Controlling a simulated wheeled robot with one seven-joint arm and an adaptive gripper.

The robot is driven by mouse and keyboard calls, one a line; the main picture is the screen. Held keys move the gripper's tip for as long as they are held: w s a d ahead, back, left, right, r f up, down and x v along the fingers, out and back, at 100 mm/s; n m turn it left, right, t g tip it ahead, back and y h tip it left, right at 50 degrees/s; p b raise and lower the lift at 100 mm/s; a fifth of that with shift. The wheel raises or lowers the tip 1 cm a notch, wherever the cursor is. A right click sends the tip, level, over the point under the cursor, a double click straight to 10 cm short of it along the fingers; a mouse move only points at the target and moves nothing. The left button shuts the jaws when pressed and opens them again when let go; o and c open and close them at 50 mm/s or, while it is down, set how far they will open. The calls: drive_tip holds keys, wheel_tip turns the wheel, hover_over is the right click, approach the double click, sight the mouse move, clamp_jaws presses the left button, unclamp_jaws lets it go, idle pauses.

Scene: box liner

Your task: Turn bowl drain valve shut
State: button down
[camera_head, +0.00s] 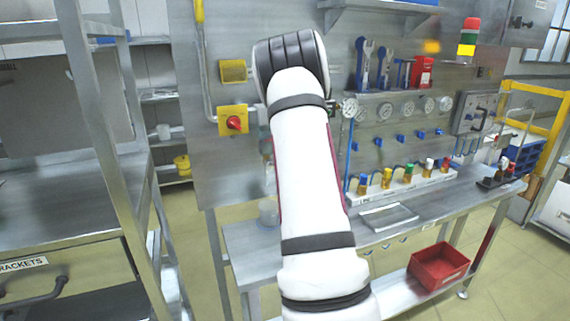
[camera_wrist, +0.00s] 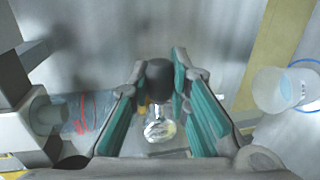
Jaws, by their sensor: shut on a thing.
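In the wrist view, my gripper (camera_wrist: 159,84) has its two teal-padded fingers on either side of a dark rounded knob (camera_wrist: 158,72), which looks like the drain valve's handle, and is shut on it. A shiny clear round part (camera_wrist: 160,130) shows below the knob, between the fingers. A see-through cylinder with red lines (camera_wrist: 85,112), perhaps the bowl, lies to the left, joined to a pale fitting (camera_wrist: 45,114). In the head view, my arm hides the gripper and the valve. The valve's turn angle cannot be told.
A translucent cup (camera_wrist: 275,90) is right of my fingers in the wrist view. In the head view, a red knob on a yellow plate (camera_head: 234,122) is left of my arm. Gauges (camera_head: 383,111) and a bench (camera_head: 450,196) are right. A red bin (camera_head: 438,265) sits below.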

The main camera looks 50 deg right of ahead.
drive_tip(key=c, duration=1.5)
unclamp_jaws()
drive_tip(key=shift+s, duration=0.1)
drive_tip(key=v, duration=1.2)
